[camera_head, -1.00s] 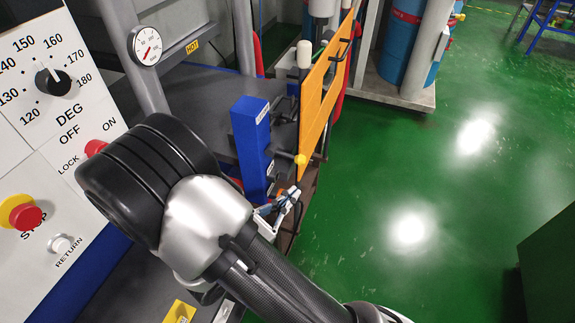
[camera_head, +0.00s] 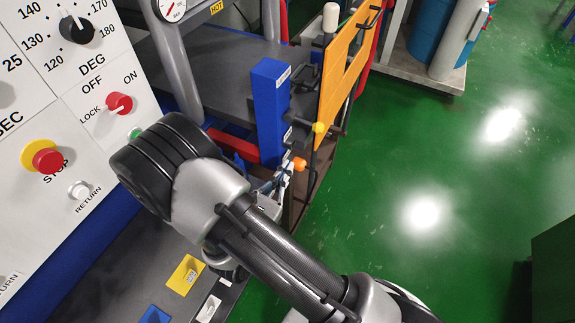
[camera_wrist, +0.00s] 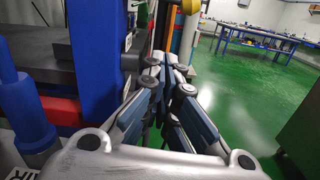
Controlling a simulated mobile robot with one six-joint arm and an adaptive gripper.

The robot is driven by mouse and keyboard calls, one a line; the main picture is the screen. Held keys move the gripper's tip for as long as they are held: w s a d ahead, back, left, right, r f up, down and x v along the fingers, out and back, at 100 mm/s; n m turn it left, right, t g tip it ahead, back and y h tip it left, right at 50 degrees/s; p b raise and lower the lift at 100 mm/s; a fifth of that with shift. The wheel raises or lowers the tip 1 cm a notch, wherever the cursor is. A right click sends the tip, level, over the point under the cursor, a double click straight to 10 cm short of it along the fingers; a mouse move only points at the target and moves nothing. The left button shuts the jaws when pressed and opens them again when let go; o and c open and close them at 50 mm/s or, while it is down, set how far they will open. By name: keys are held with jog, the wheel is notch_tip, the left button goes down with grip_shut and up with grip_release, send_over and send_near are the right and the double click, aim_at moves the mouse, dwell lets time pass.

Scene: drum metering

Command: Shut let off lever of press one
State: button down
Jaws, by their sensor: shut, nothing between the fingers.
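My gripper (camera_head: 281,180) is shut and empty, beside the lower part of a blue upright block (camera_head: 270,112) of the press. In the wrist view my shut fingers (camera_wrist: 171,68) point forward, just right of the blue block. An orange knob (camera_head: 299,163) shows just beyond the fingertips in the head view, and a yellow knob (camera_head: 318,127) on a dark rod sits above it. I cannot tell which of these is the let off lever, or whether the fingers touch anything. A red bar (camera_head: 233,145) lies left of the block.
A control panel (camera_head: 60,120) with a dial and buttons is at left. Blue drums (camera_head: 432,30) stand on a platform at the back. The green floor (camera_head: 440,160) at right is clear.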

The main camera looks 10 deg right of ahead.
aim_at(306, 123)
jog(key=w+d+r+b, duration=0.2)
jog(key=w+d+r, duration=0.2)
jog(key=w+d, duration=0.1)
jog(key=shift+w+d+r, duration=0.15)
jog(key=shift+w+d, duration=0.1)
jog(key=shift+w, duration=0.6)
